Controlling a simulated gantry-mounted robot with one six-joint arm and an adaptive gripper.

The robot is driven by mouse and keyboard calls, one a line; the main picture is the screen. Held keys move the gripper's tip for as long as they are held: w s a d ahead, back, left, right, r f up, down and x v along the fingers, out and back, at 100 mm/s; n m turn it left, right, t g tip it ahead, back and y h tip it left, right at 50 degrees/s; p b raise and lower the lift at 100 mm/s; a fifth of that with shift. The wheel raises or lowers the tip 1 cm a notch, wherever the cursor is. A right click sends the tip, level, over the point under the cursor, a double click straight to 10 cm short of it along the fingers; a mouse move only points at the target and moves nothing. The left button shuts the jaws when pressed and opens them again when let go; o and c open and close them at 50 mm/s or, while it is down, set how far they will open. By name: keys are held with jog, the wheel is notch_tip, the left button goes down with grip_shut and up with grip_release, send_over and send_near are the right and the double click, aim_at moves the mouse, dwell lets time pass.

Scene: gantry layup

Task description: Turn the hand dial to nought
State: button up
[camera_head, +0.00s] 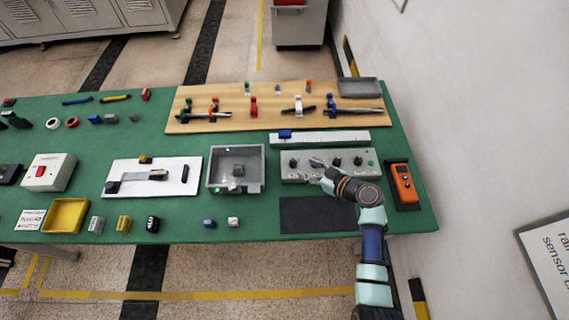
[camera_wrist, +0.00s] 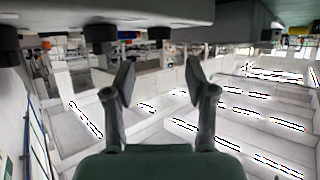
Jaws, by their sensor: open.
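A grey control panel (camera_head: 300,177) lies at the right of the green table with several black dials in a row. One black dial (camera_head: 293,163) is at its left end and another (camera_head: 358,160) is toward its right. I cannot tell which is the hand dial, and the markings are too small to read. My gripper (camera_head: 317,171) is open over the panel's left-middle part, partly hiding it. In the wrist view, my gripper (camera_wrist: 161,78) has its fingers apart with nothing between them, and black knobs (camera_wrist: 100,38) show along the top edge, apart from the fingers.
A white strip with a blue block (camera_head: 285,134) lies behind the panel. An orange handheld device (camera_head: 403,184) sits to its right and a grey open box (camera_head: 258,178) to its left. A dark mat (camera_head: 305,216) in front is bare. A wooden board (camera_head: 225,125) with clamps lies farther back.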

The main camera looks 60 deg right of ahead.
aim_at(295, 162)
jog(key=b+x, duration=0.1)
jog(key=x, duration=0.6)
jog(key=shift+w+d+f, duration=0.1)
jog(key=shift+w, duration=0.25)
grip_shut()
